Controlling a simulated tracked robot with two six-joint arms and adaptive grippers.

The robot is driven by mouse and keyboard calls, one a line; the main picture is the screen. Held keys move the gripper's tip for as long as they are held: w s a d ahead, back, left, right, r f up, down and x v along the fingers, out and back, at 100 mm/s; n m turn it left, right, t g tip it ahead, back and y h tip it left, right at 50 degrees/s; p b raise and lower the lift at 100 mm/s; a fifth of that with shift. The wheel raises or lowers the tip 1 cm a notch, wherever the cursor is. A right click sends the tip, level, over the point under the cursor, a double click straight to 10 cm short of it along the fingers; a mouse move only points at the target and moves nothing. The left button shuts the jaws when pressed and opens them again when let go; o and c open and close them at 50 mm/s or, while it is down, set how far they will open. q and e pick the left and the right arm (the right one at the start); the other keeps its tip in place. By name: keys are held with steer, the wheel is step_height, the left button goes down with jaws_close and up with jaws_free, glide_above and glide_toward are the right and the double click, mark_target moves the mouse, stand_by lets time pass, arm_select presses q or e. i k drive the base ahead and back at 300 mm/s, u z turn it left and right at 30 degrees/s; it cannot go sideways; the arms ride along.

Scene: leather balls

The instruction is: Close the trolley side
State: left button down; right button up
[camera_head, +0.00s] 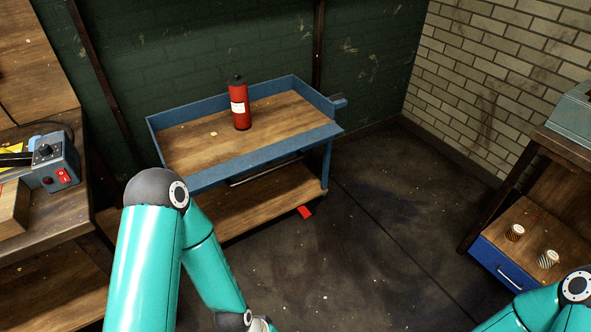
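The trolley (222,108) stands against the green wall, with a blue metal frame, a wooden top and a lower wooden shelf. Its blue near side (265,156) runs along the front edge of the top and seems to tilt outward, though its exact angle is hard to tell. Low blue rims stand up along the back and right of the top. My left arm (147,265) reaches in from the bottom left, in front of the trolley's lower left part. My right arm shows only at the bottom right corner. Both grippers are outside the picture.
A red canister (239,112) stands upright on the trolley top. A workbench (75,215) with a control box (55,160) is at left.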

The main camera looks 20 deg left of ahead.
mark_target(204, 179)
steer(key=z, duration=0.1)
steer(key=i, duration=1)
steer(key=u, duration=0.05)
